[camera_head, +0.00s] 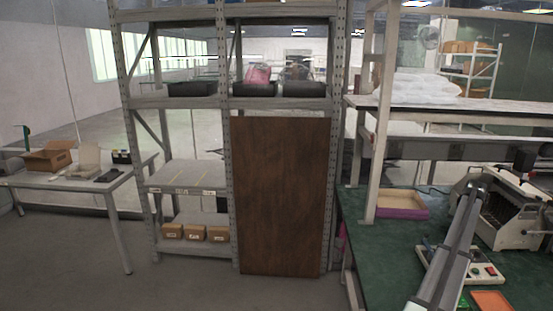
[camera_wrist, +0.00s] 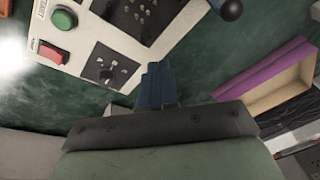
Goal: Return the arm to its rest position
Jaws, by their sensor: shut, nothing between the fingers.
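My gripper (camera_wrist: 157,82) shows in the wrist view as dark blue fingers pressed together, with nothing between them. It is over the green tabletop (camera_wrist: 195,65), beside a white control box (camera_wrist: 85,50) with a green button, a red switch and a black knob. In the head view I cannot make out my gripper. The control box (camera_head: 455,265) is there at the lower right on the green bench (camera_head: 360,240).
A purple-edged tray (camera_head: 400,212) lies on the bench, and it also shows in the wrist view (camera_wrist: 262,72). A grey-white machine (camera_head: 515,220) stands at right. A rack (camera_head: 225,150) holds a brown board (camera_head: 280,195). A table (camera_head: 70,182) is at left. Floor between is clear.

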